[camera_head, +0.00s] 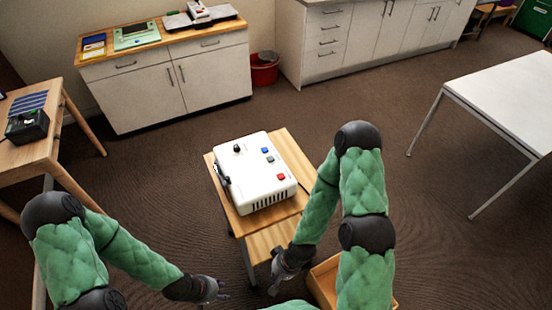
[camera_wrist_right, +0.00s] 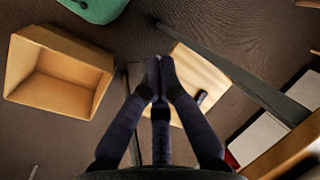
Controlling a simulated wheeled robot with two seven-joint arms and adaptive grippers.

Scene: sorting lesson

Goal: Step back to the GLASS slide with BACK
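A white slide projector (camera_head: 252,172) stands on a small wooden table (camera_head: 292,150) in the middle of the head view. Its top carries a black knob (camera_head: 237,148), a blue button (camera_head: 264,150), a grey button (camera_head: 270,159) and a red button (camera_head: 281,176). Any labels are too small to read, and no slide picture shows. My right gripper (camera_head: 273,284) is low, in front of the table and apart from the projector. In the right wrist view its fingertips (camera_wrist_right: 158,68) meet with nothing between them. My left gripper (camera_head: 222,290) hangs low left of the table, its opening unclear.
An open wooden box (camera_wrist_right: 83,60) lies below my right arm; part of it shows in the head view (camera_head: 325,282). A wooden desk (camera_head: 38,150) stands left and a white table (camera_head: 505,95) right. Cabinets and a red bin (camera_head: 264,74) line the back. Open floor surrounds the small table.

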